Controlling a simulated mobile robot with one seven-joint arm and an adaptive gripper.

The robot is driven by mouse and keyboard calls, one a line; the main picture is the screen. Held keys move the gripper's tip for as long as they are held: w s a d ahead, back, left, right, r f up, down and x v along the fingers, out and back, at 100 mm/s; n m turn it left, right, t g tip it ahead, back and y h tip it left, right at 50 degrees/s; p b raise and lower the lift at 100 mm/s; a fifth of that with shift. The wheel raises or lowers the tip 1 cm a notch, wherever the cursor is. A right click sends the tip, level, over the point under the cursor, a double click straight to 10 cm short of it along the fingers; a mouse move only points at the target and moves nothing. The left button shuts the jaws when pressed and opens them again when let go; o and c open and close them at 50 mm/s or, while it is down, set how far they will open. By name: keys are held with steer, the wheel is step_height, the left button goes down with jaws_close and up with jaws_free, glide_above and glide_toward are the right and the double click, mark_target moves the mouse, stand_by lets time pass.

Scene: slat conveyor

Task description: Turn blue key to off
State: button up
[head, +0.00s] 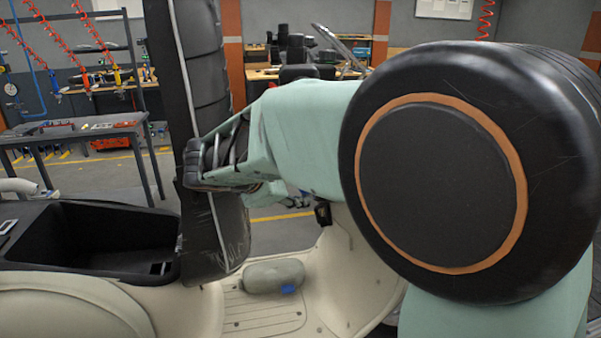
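The cream scooter (95,308) fills the lower part of the head view, with its raised black seat (205,75) standing upright. I cannot make out the blue key for sure.
The open black storage bin (105,240) under the seat is at the left. A grey metal table (85,135) stands behind it, with red coiled hoses above. Workbenches (265,72) stand at the back.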

steer(key=shift+x, duration=1.45)
steer(key=shift+c, duration=0.2)
steer(key=c, duration=1)
steer(key=shift+r+p, duration=0.25)
steer(key=shift+p, duration=0.35)
